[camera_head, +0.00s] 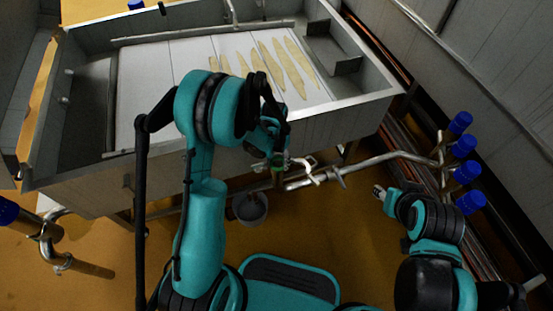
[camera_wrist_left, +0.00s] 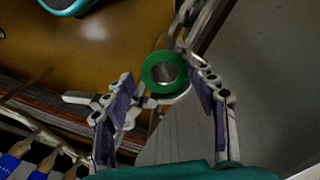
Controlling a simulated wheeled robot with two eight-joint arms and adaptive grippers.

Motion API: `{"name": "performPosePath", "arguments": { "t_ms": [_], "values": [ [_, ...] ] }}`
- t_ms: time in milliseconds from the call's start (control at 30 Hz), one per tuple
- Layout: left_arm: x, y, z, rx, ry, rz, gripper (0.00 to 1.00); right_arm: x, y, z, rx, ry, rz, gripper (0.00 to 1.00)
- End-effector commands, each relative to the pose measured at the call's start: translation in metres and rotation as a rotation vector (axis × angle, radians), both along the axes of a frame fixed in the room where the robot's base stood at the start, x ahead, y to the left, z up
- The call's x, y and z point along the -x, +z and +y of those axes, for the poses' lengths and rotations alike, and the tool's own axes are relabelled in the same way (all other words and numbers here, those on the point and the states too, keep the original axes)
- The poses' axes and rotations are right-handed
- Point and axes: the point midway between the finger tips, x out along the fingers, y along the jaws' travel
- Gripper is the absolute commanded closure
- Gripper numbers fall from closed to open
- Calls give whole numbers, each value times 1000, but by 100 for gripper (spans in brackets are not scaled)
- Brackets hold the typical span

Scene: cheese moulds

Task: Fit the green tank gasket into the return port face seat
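The green gasket (camera_wrist_left: 149,65) shows in the left wrist view as a ring around a round grey metal face (camera_wrist_left: 165,73), which looks like the end of the return port. I cannot tell how deep it sits. My left gripper (camera_wrist_left: 158,67) is open, its two purple-padded fingers on either side of the ring. The right-hand finger looks close to the ring; a gap shows on the other side. In the head view my left gripper (camera_head: 277,150) is by the vat's front, largely hidden by its own wrist, with a bit of green (camera_head: 278,160) below. My right gripper (camera_head: 379,191) is small and unclear.
A steel vat (camera_head: 80,203) with pale strips inside stands ahead. A pipe (camera_head: 375,160) runs from below it to several blue-capped valves (camera_head: 466,173) at right. A white clamp (camera_head: 304,168) is near the left gripper. A grey bucket (camera_head: 251,209) stands below on the open floor.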

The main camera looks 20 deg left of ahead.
Motion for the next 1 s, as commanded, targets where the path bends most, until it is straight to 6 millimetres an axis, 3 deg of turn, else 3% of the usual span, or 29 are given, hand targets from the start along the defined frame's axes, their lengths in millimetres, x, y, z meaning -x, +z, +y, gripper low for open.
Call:
{"name": "performPosePath", "arguments": {
  "t_ms": [67, 467, 1000],
  "values": [
    [2, -2, -1, 3, -1, 5, 24, 0, -1, 0, 0, 0, 0, 60],
    [0, 7, 1, -2, 0, 0, 24, 0, 0, 0, 0, 0, 0, 60],
    [0, 107, 4, -1, 0, 2, 24, 0, 0, 0, 0, 0, 0, 60]
  ]
}}
